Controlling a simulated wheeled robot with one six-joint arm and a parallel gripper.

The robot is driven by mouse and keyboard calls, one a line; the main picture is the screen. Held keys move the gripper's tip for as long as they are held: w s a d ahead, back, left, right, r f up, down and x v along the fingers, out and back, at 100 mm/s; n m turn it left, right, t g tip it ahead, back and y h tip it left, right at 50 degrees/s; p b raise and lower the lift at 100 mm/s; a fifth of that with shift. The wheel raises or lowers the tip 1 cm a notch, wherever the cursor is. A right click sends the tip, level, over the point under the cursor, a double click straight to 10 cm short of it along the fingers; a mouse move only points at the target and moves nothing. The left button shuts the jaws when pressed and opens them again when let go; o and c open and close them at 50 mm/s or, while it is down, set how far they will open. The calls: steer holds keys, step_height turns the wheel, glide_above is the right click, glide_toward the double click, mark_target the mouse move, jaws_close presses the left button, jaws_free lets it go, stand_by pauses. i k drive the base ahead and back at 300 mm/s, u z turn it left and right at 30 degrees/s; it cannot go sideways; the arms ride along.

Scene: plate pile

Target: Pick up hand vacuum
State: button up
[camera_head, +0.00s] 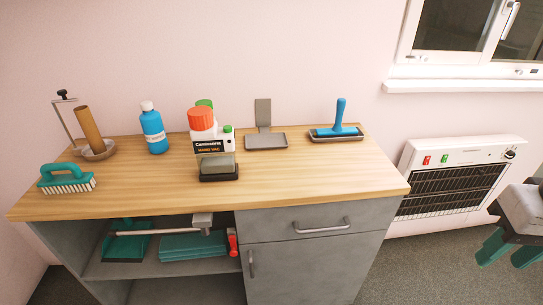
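My gripper (510,258) is at the right edge, beyond the cabinet and far from the vacuum. Its two teal fingers point down, apart, with nothing seen between them.
Close around the vacuum are a blue bottle (153,130), a green-capped white container (229,138) and a grey upright holder (264,138). A teal brush (66,179) and a blue-handled tool (338,121) stand farther out. The front right of the cabinet top (330,178) is clear.

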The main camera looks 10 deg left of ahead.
mark_target(215, 149)
steer(key=z, duration=0.9)
steer(key=i, duration=0.65)
steer(key=u, duration=1.15)
steer(key=i, duration=0.45)
steer(key=u, duration=0.4)
